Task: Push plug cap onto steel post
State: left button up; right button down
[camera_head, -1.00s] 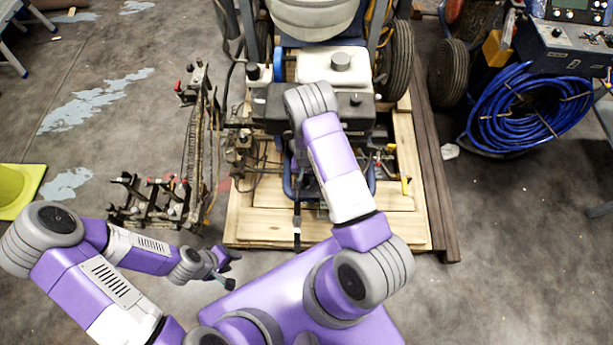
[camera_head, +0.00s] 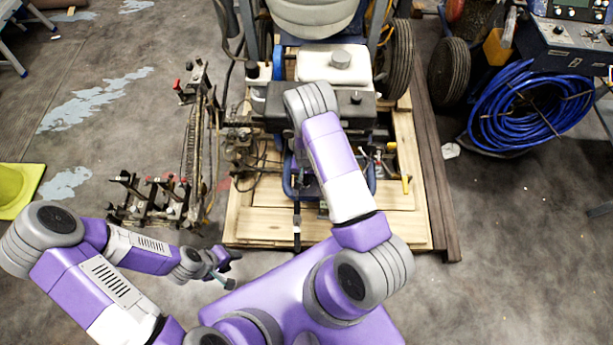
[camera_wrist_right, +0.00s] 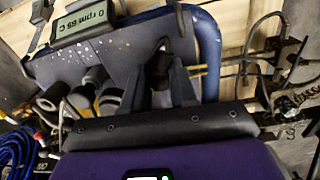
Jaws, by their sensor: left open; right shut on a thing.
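In the right wrist view, my right gripper (camera_wrist_right: 161,98) has its dark fingers closed around a small dark piece (camera_wrist_right: 160,72), which looks like the plug cap. It is in front of a blue-grey engine panel (camera_wrist_right: 120,55). The steel post cannot be made out; the fingers and the held piece cover the spot between them. Whether the cap touches a post cannot be told. In the head view my right gripper is hidden behind its own arm. My left gripper (camera_head: 228,271) is open and empty over the floor, left of the wooden pallet.
The line striper (camera_head: 340,68) stands on a wooden pallet (camera_head: 270,228). A rack with cables (camera_head: 150,200) is at its left. A blue hose coil (camera_head: 525,108) lies at the right.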

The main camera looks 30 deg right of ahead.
jog(key=shift+f+b, duration=0.35)
jog(key=shift+f, duration=0.15)
jog(key=shift+c, duration=2.4)
grip_release()
jog(key=shift+r, duration=0.1)
jog(key=shift+r+p, duration=2.7)
jog(key=shift+r, duration=0.8)
